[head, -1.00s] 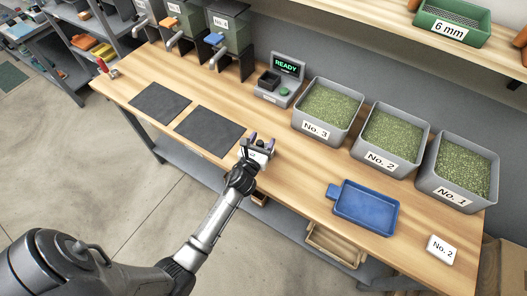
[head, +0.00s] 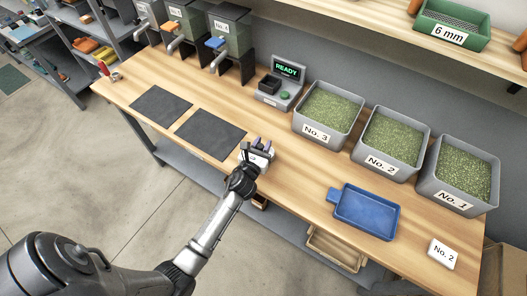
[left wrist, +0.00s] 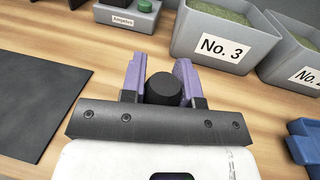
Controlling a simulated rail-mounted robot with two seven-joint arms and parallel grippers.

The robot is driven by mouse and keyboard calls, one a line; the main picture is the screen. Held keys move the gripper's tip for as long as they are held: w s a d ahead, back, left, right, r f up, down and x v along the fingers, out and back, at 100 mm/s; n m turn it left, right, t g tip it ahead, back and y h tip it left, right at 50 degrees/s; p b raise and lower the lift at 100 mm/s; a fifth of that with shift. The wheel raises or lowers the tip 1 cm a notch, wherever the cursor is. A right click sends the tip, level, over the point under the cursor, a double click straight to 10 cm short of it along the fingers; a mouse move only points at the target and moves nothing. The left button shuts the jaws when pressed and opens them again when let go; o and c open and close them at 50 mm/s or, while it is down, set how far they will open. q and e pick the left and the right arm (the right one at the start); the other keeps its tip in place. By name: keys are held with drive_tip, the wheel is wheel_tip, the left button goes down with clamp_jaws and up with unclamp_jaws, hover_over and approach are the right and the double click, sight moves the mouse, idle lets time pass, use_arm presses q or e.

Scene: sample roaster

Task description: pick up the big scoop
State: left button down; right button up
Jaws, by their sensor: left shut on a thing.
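My left gripper (head: 262,145) is over the front part of the bench, to the right of the dark mats. Its purple fingers are shut on a black, round-ended piece, which looks like the handle of the big scoop (left wrist: 164,90). In the left wrist view the piece sits between the two fingers (left wrist: 158,80). The rest of the scoop is hidden by the gripper, so I cannot tell whether it touches the bench. My right gripper is not in view.
Bins No. 3 (head: 318,136), No. 2 (head: 377,166) and No. 1 (head: 452,199) stand along the back right. A blue tray (head: 366,212) lies to the right of the gripper. A scale (head: 281,91) reads READY. Two dark mats (head: 210,135) lie to the left.

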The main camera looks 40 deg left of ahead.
use_arm(q)
drive_tip(key=shift+r, duration=0.1)
drive_tip(key=s+d+r+p, duration=0.2)
drive_tip(key=d+r+p, duration=0.1)
drive_tip(key=d+r, duration=0.8)
drive_tip(key=shift+s+d+p, duration=0.15)
drive_tip(key=shift+d+p, duration=0.1)
drive_tip(key=shift+p, duration=0.05)
idle(0.3)
